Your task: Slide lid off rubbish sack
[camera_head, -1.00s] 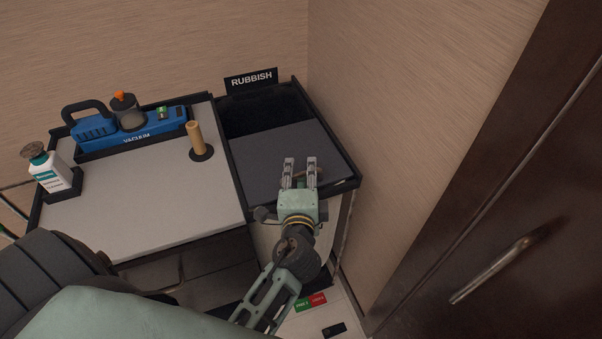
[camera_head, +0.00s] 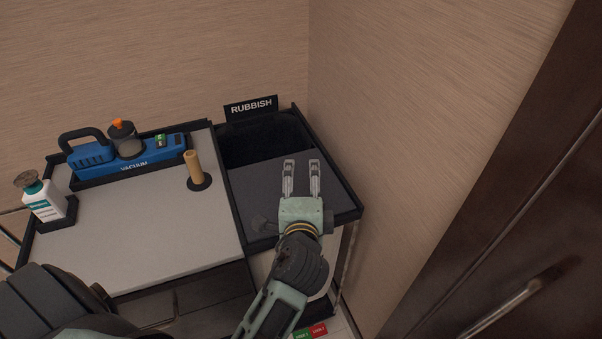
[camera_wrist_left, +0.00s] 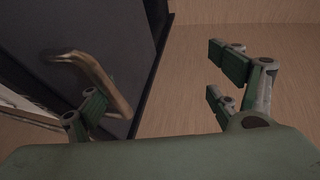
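The rubbish sack lid (camera_head: 258,185) is a flat dark grey panel in the trolley's right bay. Behind it, the dark sack opening (camera_head: 265,143) shows below the RUBBISH sign. My left gripper (camera_head: 301,164) is over the lid, its two fingers apart and pointing to the back. In the left wrist view, a curved tan handle (camera_wrist_left: 98,78) on the dark lid surface lies close to the left finger, and the gripper (camera_wrist_left: 160,90) is wide open. Whether the finger touches the handle cannot be told. The handle is not clear in the head view. My right gripper is not in view.
The grey trolley top (camera_head: 140,225) lies left of the bay, with a blue vacuum (camera_head: 130,153), a tan upright peg (camera_head: 194,167) and a white bottle (camera_head: 46,202). A wall stands close on the right, with a dark door (camera_head: 530,200) and its handle (camera_head: 505,308).

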